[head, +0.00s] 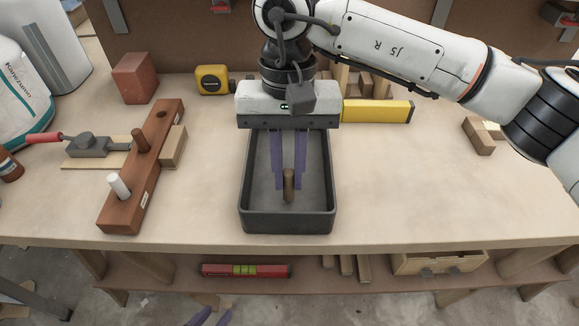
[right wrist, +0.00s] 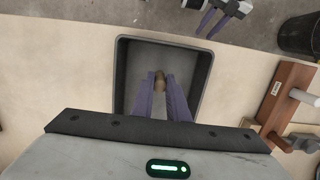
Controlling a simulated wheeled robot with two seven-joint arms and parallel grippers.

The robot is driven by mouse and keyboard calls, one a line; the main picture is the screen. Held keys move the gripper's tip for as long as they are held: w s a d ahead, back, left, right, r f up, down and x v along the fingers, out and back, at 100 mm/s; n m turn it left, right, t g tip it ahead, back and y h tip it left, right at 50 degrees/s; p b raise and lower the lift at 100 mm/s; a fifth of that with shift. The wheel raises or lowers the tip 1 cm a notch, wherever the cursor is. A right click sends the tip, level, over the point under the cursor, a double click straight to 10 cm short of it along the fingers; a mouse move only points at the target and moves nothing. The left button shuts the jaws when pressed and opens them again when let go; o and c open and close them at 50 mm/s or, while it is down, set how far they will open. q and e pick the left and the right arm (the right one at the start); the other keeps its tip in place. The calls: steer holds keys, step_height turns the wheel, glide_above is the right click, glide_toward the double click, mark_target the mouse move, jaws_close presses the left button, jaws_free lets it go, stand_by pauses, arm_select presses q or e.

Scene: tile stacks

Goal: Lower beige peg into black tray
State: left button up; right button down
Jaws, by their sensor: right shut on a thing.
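The peg also shows in the right wrist view (right wrist: 159,80). The black tray (head: 288,221) lies on the workbench, and the peg and fingertips are inside its outline. I cannot tell whether the peg's lower end touches the tray floor. My left gripper (head: 209,317) is at the bottom edge of the head view, away from the bench top. In the right wrist view (right wrist: 212,20) its fingers are apart and empty.
A reddish-brown peg rack (head: 153,170) with a white peg (head: 118,185) and a brown peg (head: 140,140) stands left of the tray. A tape measure (head: 212,79), a brick-red block (head: 135,78) and a yellow level (head: 378,111) lie behind.

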steer(key=shift+f+b, duration=0.55)
steer(key=shift+f, duration=0.15)
stand_by(0.4)
steer(key=c, duration=1.6)
jaws_free()
steer(key=shift+c, duration=0.2)
